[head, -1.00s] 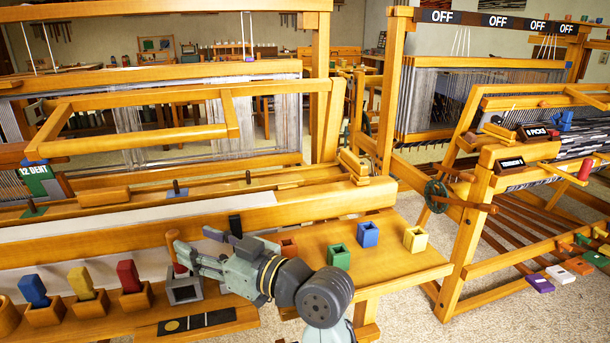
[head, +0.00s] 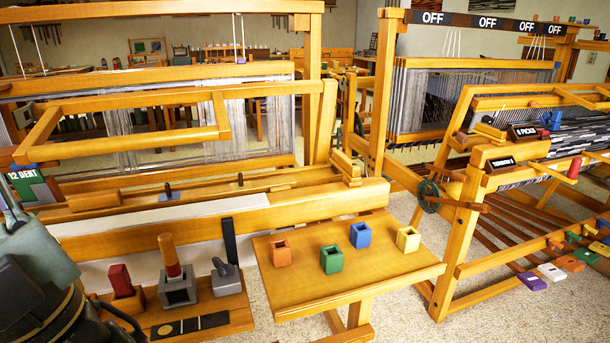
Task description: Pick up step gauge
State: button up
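I cannot tell for sure which piece is the step gauge. A flat black strip with a gold disc and paler marks (head: 190,326) lies at the front of the wooden tool shelf. A narrow black upright bar (head: 230,241) stands behind the shelf against the loom beam. A grey tool with a short lever (head: 226,279) stands on the shelf's right side. My arm fills the lower left corner, left of these pieces. My gripper (head: 14,225) shows only in part at the left edge. Its fingertips are cut off, so its opening and contents are hidden.
A wooden-handled tool stands in a grey block (head: 178,280), with a red piece in a wooden holder (head: 123,290) beside it. A side bench (head: 340,272) carries orange, green, blue and yellow cups, with bare wood in front. Another loom (head: 500,190) stands at right.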

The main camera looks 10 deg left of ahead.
aim_at(174, 272)
jog(key=i+l, duration=0.1)
jog(key=l, duration=0.3)
jog(key=i+l+u, duration=0.1)
jog(key=l, duration=0.65)
jog(key=i+l+u, duration=0.1)
jog(key=u, duration=1.45)
